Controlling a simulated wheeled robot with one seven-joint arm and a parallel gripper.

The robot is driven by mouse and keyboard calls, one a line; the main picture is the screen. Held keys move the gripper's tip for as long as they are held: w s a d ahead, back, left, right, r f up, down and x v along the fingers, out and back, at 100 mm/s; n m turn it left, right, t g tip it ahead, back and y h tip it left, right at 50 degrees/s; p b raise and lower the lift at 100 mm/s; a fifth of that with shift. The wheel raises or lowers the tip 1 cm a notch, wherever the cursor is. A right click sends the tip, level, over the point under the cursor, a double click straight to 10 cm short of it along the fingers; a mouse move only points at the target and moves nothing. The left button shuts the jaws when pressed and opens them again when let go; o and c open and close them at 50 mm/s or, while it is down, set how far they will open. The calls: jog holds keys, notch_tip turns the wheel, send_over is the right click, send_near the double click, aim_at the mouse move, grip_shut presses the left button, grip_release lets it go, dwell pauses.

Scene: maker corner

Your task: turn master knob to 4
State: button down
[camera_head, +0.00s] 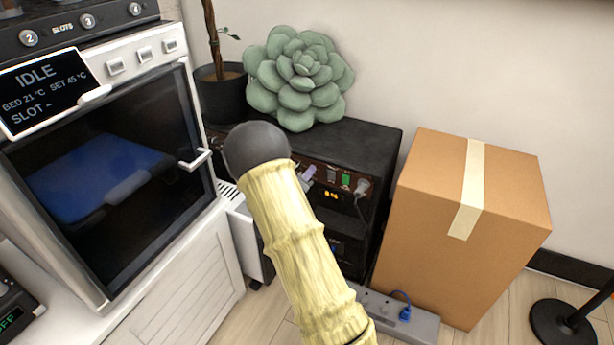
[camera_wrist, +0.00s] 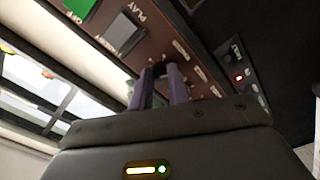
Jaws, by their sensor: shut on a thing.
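A black cabinet unit (camera_head: 372,140) under the succulent has a brown control panel (camera_head: 318,172) on its front. My gripper (camera_head: 307,174) is at the left part of this panel, its purple fingers partly hidden by my arm. In the wrist view, my gripper (camera_wrist: 160,85) is shut on a small dark knob (camera_wrist: 158,68), taken as the master knob. Its pointer and number marks cannot be read. The panel carries a small orange display (camera_head: 331,194), whose digits are too small to read surely, and a lit green switch (camera_head: 346,180).
A cardboard box (camera_head: 430,225) stands close to the right of the unit. A white oven-like machine (camera_head: 165,215) stands at the left. A power strip (camera_head: 415,325) lies on the floor in front. A succulent (camera_head: 298,78) sits on the unit.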

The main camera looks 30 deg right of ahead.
jog(key=shift+m, duration=0.5)
jog(key=shift+a+f+m+b, duration=0.1)
jog(key=shift+m+b, duration=1.15)
jog(key=shift+m, duration=4.45)
jog(key=shift+f+m+b, duration=0.1)
jog(key=shift+m+b, duration=1.1)
jog(key=shift+m, duration=4.5)
jog(key=c, duration=1.3)
grip_release()
jog(key=shift+r, duration=0.1)
jog(key=shift+c, duration=0.2)
jog(key=shift+a, duration=0.1)
